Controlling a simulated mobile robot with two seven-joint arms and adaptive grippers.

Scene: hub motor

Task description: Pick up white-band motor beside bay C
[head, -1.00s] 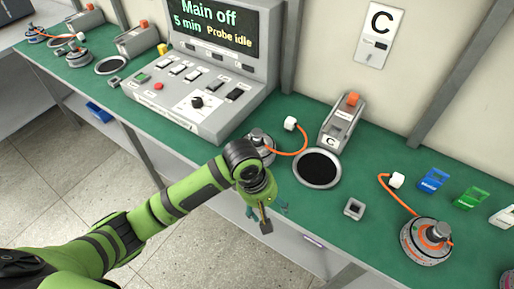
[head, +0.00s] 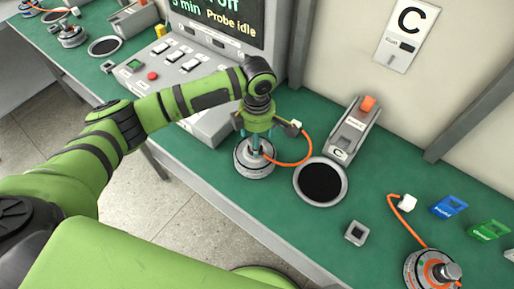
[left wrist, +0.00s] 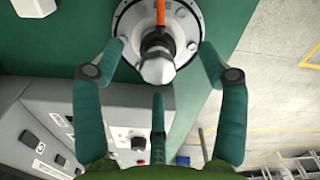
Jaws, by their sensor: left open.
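The motor with a pale band (head: 255,166) stands upright on the green bench left of the bay C ring, with an orange cable curving right to a white plug (head: 295,125). In the left wrist view the motor (left wrist: 190,14) shows its round flange and grey shaft, with the cable beside the shaft. My left gripper (head: 256,137) points down just above the motor. Its teal fingers (left wrist: 160,62) are open and spread around the shaft end, with gaps visible on both sides. Contact cannot be seen. My right gripper is not in view.
Bay C has a dark round ring (head: 320,181) and a clamp block (head: 352,128) behind it. The control console (head: 200,75) stands close left. A small square socket (head: 355,233), another motor (head: 432,272) and blue (head: 449,207) and green (head: 489,232) tags lie right.

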